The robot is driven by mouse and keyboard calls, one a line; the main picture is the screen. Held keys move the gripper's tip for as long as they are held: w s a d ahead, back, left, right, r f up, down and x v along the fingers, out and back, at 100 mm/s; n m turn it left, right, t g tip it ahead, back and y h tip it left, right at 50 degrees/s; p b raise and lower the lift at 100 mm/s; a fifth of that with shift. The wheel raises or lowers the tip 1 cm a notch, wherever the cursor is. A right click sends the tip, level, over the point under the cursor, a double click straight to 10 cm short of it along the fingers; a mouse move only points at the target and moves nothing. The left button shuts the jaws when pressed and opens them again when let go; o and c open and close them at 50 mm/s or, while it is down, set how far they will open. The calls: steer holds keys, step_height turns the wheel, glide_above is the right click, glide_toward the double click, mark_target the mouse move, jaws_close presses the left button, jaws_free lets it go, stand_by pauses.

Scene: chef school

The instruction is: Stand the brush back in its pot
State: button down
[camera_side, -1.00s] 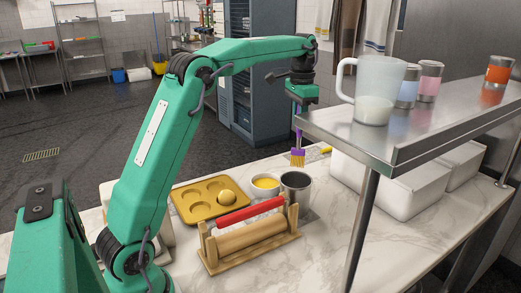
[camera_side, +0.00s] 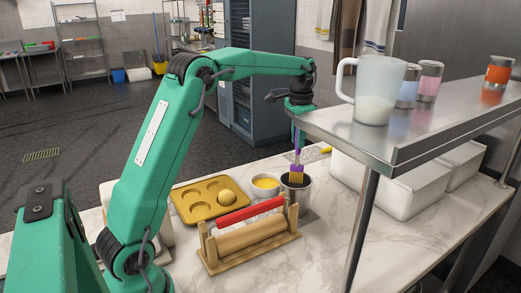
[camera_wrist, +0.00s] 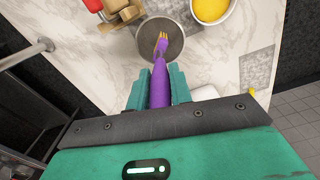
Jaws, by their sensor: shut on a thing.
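The brush (camera_side: 298,168) has a purple handle and yellow bristles that point down. My gripper (camera_side: 299,133) is shut on its handle, partly hidden behind the steel shelf's corner. The grey metal pot (camera_side: 297,192) stands on the marble counter, and the bristles show at its mouth in the side view. In the wrist view my gripper (camera_wrist: 160,85) holds the purple brush (camera_wrist: 160,82), with the bristles over the round opening of the pot (camera_wrist: 172,54). How deep the bristles sit in the pot I cannot tell.
A white bowl of yellow liquid (camera_side: 265,186) stands just left of the pot. A wooden rolling-pin stand (camera_side: 250,240) is in front, and a yellow muffin tin (camera_side: 190,213) is farther left. The steel shelf (camera_side: 400,150) with a jug (camera_side: 376,95) overhangs the right side.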

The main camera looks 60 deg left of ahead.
mark_target(297, 152)
steer(key=shift+f, duration=2.8)
steer(key=c, duration=1.2)
jaws_free()
steer(key=shift+o, duration=0.2)
steer(key=shift+r, duration=0.1)
step_height(297, 152, up, 7)
steer(key=shift+r, duration=0.3)
